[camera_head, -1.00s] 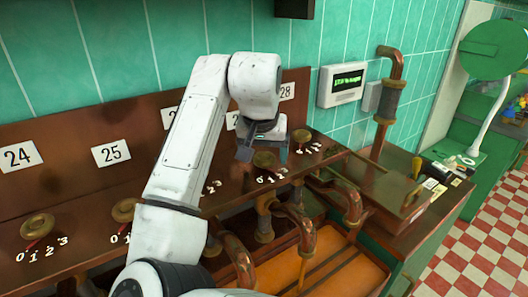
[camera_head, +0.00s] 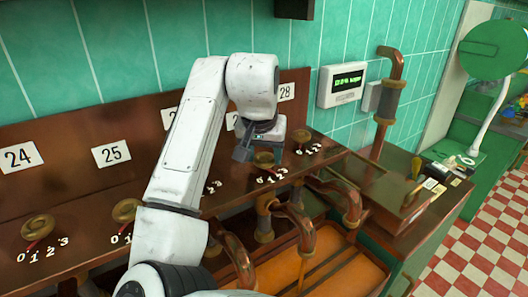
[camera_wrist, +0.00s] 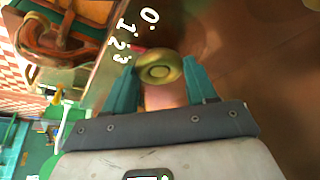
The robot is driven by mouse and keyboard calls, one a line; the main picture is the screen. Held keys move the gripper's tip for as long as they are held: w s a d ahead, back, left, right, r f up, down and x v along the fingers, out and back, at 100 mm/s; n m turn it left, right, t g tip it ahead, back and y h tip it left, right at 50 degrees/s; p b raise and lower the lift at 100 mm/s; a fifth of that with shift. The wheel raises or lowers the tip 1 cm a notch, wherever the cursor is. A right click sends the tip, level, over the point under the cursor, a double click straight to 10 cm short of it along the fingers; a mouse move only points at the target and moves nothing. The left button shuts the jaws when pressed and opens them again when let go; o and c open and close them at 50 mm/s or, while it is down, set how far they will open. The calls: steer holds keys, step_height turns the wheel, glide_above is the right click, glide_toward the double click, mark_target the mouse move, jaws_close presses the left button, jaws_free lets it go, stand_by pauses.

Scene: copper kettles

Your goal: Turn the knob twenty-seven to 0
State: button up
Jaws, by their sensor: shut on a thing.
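Knob twenty-seven is a round brass knob (camera_head: 264,159) on the sloping copper-brown panel, with a red pointer and white digits 0 to 3 beside it. In the wrist view the knob (camera_wrist: 160,70) sits between the teal fingers of my gripper (camera_wrist: 160,86), which is shut on it. The red pointer shows at the knob's upper left, on the side of the 1 and 2; its exact setting is hard to tell. In the head view my gripper (camera_head: 254,152) is at the knob from above, and my arm partly hides the number plate behind it.
Knob twenty-eight (camera_head: 301,136) is close on the right. Knobs twenty-five (camera_head: 126,210) and twenty-four (camera_head: 37,226) are to the left. Copper pipes (camera_head: 300,230) curve below the panel. A white display box (camera_head: 342,85) hangs on the green tiled wall.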

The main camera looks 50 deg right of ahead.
steer(key=m+g+p, duration=0.1)
steer(key=m, duration=0.1)
steer(key=m+g+p, duration=0.1)
steer(key=m, duration=0.2)
steer(key=shift+w+r+h, duration=0.1)
steer(key=shift+w+h, duration=0.05)
steer(key=shift+h, duration=0.25)
steer(key=m+g, duration=0.1)
steer(key=m, duration=0.2)
steer(key=m+g+p, duration=0.1)
steer(key=m, duration=0.2)
steer(key=shift+w+y+p, duration=0.2)
steer(key=shift+y+p, duration=0.1)
steer(key=shift+m, duration=0.3)
steer(key=o, duration=1.1)
steer(key=shift+c, duration=0.2)
steer(key=v, duration=0.7)
steer(key=shift+w+r, duration=0.15)
